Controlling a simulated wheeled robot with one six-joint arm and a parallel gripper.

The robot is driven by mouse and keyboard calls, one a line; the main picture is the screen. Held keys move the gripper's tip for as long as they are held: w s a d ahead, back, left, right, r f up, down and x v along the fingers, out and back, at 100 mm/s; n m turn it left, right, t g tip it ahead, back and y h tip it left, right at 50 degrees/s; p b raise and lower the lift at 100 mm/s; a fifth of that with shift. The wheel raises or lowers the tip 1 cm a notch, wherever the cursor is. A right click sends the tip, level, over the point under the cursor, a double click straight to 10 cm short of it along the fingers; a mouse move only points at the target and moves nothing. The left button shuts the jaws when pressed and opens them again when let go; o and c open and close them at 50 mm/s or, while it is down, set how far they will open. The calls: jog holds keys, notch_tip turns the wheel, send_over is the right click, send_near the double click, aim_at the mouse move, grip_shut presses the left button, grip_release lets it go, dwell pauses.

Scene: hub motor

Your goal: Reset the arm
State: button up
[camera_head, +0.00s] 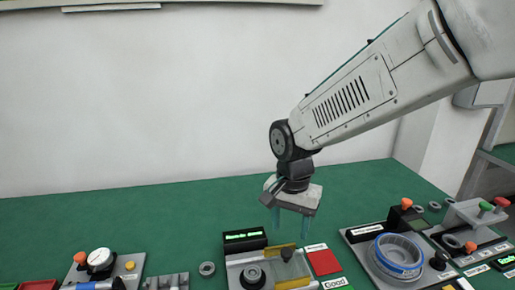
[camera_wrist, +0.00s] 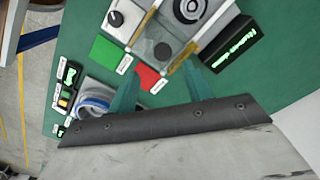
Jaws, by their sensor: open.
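My gripper (camera_head: 290,222) hangs from my arm over the green table (camera_head: 190,210), pointing down. Its two teal fingers are apart with nothing between them. In the wrist view my gripper (camera_wrist: 160,95) shows the same two fingers spread, above the table near a red pad (camera_wrist: 148,77) and a green pad (camera_wrist: 108,52). The arm reaches in from the upper right in the head view. No object is held.
Below my gripper is a fixture with a green-lit display (camera_head: 245,238) and a red pad (camera_head: 323,262). A blue-and-silver ring part (camera_head: 398,256) sits on a station to the right. A dial gauge station (camera_head: 100,262) stands at left. The table's back is clear.

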jog(key=s+d+r+n, duration=0.3)
jog(key=s+d+r, duration=0.1)
jog(key=s+d, duration=0.4)
jog(key=s+d+r+n+t, duration=0.1)
jog(key=s+d+r+n, duration=0.2)
jog(key=s+d, duration=0.6)
notch_tip(320, 180, up, 2)
jog(key=s, duration=0.2)
jog(key=shift+s+t, duration=0.3)
dwell(1.8)
